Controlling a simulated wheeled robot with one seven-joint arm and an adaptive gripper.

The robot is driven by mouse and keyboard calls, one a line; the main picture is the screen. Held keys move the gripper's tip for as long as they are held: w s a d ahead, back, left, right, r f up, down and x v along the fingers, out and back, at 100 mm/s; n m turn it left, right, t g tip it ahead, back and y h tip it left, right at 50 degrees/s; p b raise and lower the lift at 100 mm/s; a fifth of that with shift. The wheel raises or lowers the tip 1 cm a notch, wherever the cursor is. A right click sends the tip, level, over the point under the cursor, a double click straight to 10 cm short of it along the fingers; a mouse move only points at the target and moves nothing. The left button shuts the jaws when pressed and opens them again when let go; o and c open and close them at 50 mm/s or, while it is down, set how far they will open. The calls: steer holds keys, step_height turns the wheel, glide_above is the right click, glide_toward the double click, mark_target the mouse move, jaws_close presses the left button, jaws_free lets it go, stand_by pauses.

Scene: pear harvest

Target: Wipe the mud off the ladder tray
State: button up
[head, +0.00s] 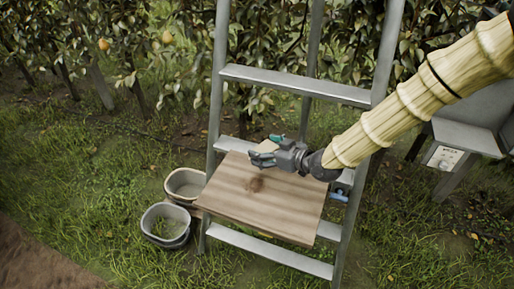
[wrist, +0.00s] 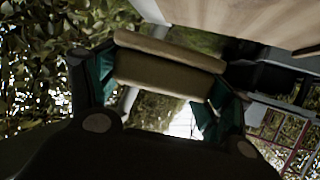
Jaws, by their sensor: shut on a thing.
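The ladder tray (head: 285,212) is a wooden board on the ladder (head: 214,110), with a brown mud spot (head: 256,184) on its upper left part. My gripper (head: 268,150) is over the tray's far edge, beyond the mud spot. Its teal fingers are shut on a tan, sponge-like block (head: 266,146). In the wrist view the block (wrist: 165,70) lies across between the two fingers, and the tray's wood (wrist: 245,18) shows at the upper right. I cannot tell whether the block touches the tray.
A small blue thing (head: 338,197) is at the ladder's right rail. A grey stand with a white label (head: 445,157) is at the right. Pear foliage hangs behind the ladder.

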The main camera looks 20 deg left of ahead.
steer(key=shift+f+b, duration=0.1)
steer(key=shift+b, duration=0.2)
steer(key=shift+w+a+f+b, duration=0.1)
steer(key=shift+a+f+b, duration=0.15)
steer(key=shift+b, duration=0.8)
steer(key=b, duration=0.2)
steer(key=shift+a+f+b, duration=0.1)
steer(key=shift+a+b, duration=0.6)
steer(key=shift+b, duration=0.8)
steer(key=shift+a+r+b, duration=0.35)
steer(key=shift+r+b, duration=0.05)
steer(key=shift+b, duration=0.6)
